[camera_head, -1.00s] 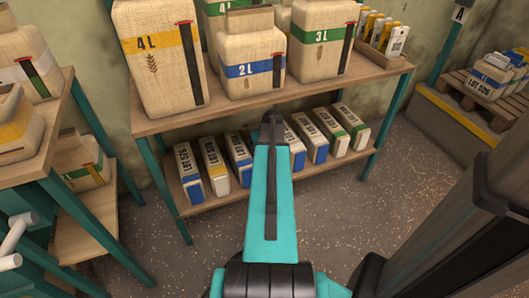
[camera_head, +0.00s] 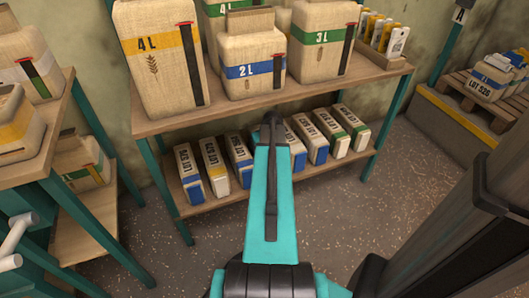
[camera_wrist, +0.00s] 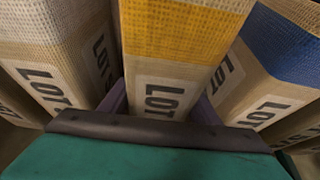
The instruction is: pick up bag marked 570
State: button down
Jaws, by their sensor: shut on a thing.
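Several small bags with LOT labels stand in a row on the lower shelf (camera_head: 225,208). In the wrist view, a bag with a yellow band (camera_wrist: 172,40) is between the two purple fingers of my gripper (camera_wrist: 162,104), which is shut on it. Its label reads LOT, and the number is hidden by the gripper's dark edge. In the head view my gripper (camera_head: 272,122) reaches into the middle of the row, and my arm hides the held bag. I cannot tell which bag is marked 570; the head view's numbers are too small to read surely.
A blue-banded bag (camera_wrist: 285,45) stands close on the right and another bag (camera_wrist: 55,50) close on the left. The upper shelf (camera_head: 300,96) above holds large bags marked 4L, 2L and 3L. A pallet (camera_head: 480,108) is at the right. The front floor is clear.

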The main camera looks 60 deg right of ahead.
jog(key=shift+r, duration=0.25)
jog(key=shift+r+p, duration=0.55)
jog(key=shift+r, duration=0.35)
jog(key=shift+r+p, duration=0.45)
jog(key=shift+r, duration=0.5)
jog(key=s+a+p, duration=0.1)
jog(key=s+a, duration=0.1)
jog(key=s, duration=0.1)
jog(key=s+a+p, duration=0.1)
jog(key=s+a, duration=0.2)
jog(key=s, duration=0.1)
jog(key=s+a+p, duration=0.2)
jog(key=s, duration=0.1)
jog(key=shift+s+a+f, duration=0.1)
jog(key=shift+s+a, duration=0.2)
jog(key=shift+s, duration=0.05)
jog(key=shift+s, duration=0.1)
jog(key=shift+s+a+f+p, duration=0.1)
jog(key=shift+s+a+p, duration=0.7)
jog(key=shift+p, duration=1.4)
jog(key=shift+s+a+p, duration=0.55)
jog(key=shift+s+p, duration=0.4)
jog(key=shift+p, duration=1.2)
jog(key=shift+s, duration=0.1)
